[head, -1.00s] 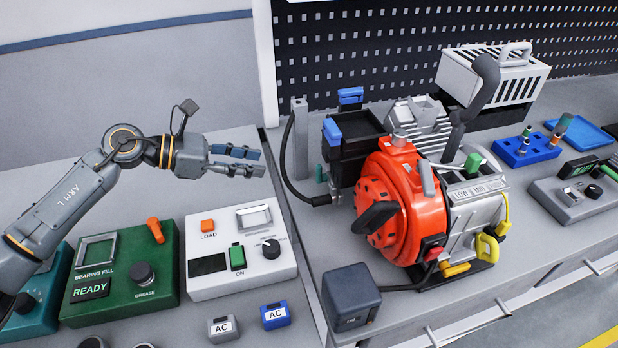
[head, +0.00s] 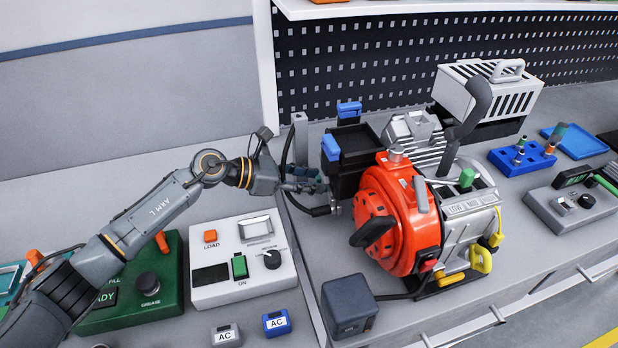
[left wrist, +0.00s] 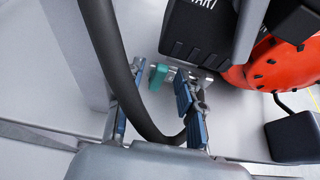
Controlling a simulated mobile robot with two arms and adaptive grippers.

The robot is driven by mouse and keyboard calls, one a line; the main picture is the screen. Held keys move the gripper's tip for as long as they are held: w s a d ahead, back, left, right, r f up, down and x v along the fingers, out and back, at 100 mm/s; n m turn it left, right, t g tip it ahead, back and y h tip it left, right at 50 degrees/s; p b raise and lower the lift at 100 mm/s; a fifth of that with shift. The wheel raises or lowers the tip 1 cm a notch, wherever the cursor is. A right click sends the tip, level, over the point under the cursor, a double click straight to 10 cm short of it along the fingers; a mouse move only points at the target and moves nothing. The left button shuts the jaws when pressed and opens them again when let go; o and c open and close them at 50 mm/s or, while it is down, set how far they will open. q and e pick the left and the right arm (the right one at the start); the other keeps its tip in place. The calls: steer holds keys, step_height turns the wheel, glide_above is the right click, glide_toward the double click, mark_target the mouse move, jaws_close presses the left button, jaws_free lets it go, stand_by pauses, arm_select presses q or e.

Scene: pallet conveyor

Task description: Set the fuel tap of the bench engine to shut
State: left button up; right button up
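The bench engine (head: 400,215) has a red round housing and a grey body. The teal tap lever (left wrist: 158,76) shows in the left wrist view, beside a metal fitting below the engine's black box. In the head view my left gripper covers that area, so the lever's setting cannot be read there. My right gripper is not in view.
A black hose (left wrist: 110,60) curves up close to my left fingers and crosses between them in the picture. A white panel (head: 215,290), a green panel (head: 160,305) and a dark box (head: 348,305) stand nearby. A blue tray (head: 580,143) lies at right.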

arm_select(q)
steer(key=shift+c, duration=0.4)
jaws_close()
steer(key=n+b, duration=0.1)
steer(key=w+g+b, duration=0.1)
steer(key=b, duration=0.1)
steer(key=shift+a+f+n, duration=0.15)
steer(key=shift+f+n, duration=0.15)
steer(key=shift+n, duration=0.1)
steer(key=shift+w+n+g+h+b, duration=0.1)
steer(key=shift+n+g+h+b, duration=0.2)
steer(key=shift+h, duration=0.1)
steer(key=shift+r, duration=0.15)
steer(key=shift+a, duration=0.1)
steer(key=shift+o, duration=0.4)
jaws_free()
